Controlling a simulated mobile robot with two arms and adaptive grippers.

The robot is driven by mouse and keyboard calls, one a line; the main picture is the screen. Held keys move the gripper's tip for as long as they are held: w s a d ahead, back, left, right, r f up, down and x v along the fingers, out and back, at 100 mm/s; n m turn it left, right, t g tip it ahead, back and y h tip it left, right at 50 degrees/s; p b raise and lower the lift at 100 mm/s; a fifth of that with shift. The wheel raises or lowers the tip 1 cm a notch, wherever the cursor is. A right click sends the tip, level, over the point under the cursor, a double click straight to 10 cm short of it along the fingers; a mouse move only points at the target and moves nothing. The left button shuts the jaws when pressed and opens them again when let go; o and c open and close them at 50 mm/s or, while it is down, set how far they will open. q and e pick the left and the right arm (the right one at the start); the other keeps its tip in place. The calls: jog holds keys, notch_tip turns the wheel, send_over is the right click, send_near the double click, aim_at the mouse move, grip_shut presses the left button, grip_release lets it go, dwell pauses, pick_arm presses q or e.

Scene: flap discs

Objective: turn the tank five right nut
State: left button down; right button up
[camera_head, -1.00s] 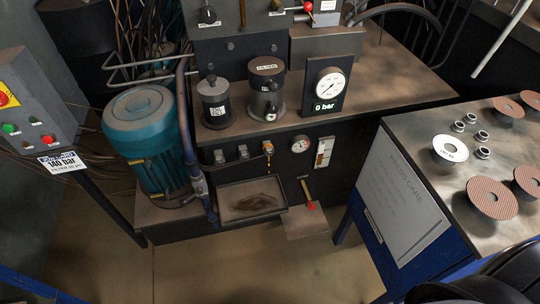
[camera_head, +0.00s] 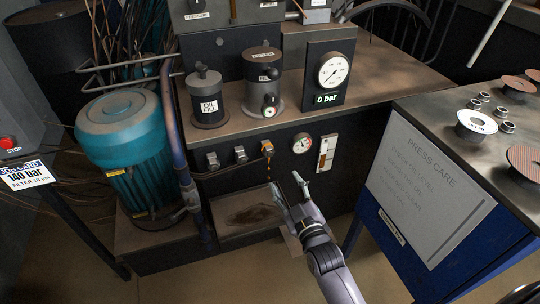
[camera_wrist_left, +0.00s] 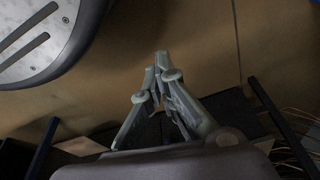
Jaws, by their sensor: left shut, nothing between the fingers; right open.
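A dark hydraulic tank (camera_head: 330,195) has a row of three fittings on its front face. The right nut (camera_head: 267,147) is yellow-orange, with orange drips below it. The middle fitting (camera_head: 240,154) and left fitting (camera_head: 212,161) are grey. My right gripper (camera_head: 287,181) is open and empty, fingers pointing up toward the tank front. In the picture it is below and slightly right of the right nut, apart from it. My left gripper (camera_wrist_left: 160,72) is shut and empty in the left wrist view, above the floor; it is outside the head view.
A drip tray (camera_head: 240,236) sits below the fittings. A teal motor (camera_head: 125,150) and an upright pipe (camera_head: 173,120) stand left. A blue-sided bench (camera_head: 425,245) with discs (camera_head: 477,122) stands right. A small gauge (camera_head: 302,143) is right of the nut.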

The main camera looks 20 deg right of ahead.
aim_at(271, 156)
jog(key=w, duration=0.4)
jog(key=w+b, duration=0.1)
jog(key=w, duration=0.3)
jog(key=w+b, duration=0.1)
jog(key=w, duration=0.4)
jog(key=shift+w+a+f, duration=0.1)
jog(key=shift+a, duration=0.15)
pick_arm(q)
notch_tip(271, 156, up, 8)
jog(key=w, duration=0.2)
jog(key=shift+t, duration=0.3)
pick_arm(e)
jog(key=shift+w, duration=0.45)
pick_arm(q)
jog(key=shift+w, duration=0.1)
pick_arm(e)
jog(key=shift+c, duration=0.6)
pick_arm(q)
jog(key=shift+d, duration=0.1)
pick_arm(e)
grip_shut()
pick_arm(q)
jog(key=shift+r, duration=0.1)
